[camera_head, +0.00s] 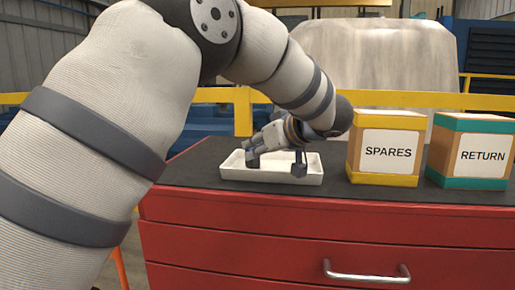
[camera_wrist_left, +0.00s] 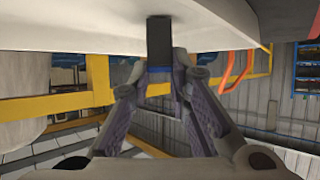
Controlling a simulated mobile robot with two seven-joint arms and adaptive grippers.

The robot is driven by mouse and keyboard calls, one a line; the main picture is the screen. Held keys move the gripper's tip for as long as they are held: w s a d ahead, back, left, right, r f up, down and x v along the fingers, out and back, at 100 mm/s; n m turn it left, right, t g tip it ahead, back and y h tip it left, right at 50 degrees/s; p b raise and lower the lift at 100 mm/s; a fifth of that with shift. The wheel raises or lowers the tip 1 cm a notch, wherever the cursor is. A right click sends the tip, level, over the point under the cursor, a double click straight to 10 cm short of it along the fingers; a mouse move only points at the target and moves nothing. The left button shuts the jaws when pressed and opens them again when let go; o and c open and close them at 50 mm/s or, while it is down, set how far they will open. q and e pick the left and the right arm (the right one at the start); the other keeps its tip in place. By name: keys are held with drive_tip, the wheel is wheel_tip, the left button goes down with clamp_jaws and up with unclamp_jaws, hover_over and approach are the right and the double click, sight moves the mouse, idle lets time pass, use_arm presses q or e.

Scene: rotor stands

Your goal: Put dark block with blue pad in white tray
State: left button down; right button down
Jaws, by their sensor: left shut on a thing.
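The dark block (camera_wrist_left: 159,32) shows in the left wrist view, with its blue pad (camera_wrist_left: 159,70) at the end nearer my gripper. My left gripper (camera_wrist_left: 160,76) is shut on it at that end, a fingertip on each side. In the head view my left gripper (camera_head: 255,156) is low over the left part of the white tray (camera_head: 270,176). The block is hard to make out there among the dark gripper parts. The tray's pale surface (camera_wrist_left: 80,22) fills the top of the wrist view, and the block reaches against it in the picture; I cannot tell whether they touch. My right gripper is not in view.
A yellow-edged SPARES box (camera_head: 385,150) stands close to the right of the tray. A teal-edged RETURN box (camera_head: 470,152) stands further right. All stand on a dark mat (camera_head: 330,190) on a red drawer cabinet (camera_head: 240,235). A yellow rail (camera_head: 243,110) runs behind.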

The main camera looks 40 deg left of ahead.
use_arm(q)
drive_tip(key=shift+f, duration=0.1)
drive_tip(key=c, duration=1.5)
unclamp_jaws()
drive_tip(key=shift+d+r, duration=0.15)
drive_tip(key=shift+r, duration=0.05)
drive_tip(key=v, duration=1.1)
drive_tip(key=shift+d+r, duration=0.2)
drive_tip(key=shift+d, duration=0.15)
drive_tip(key=shift+f, duration=0.1)
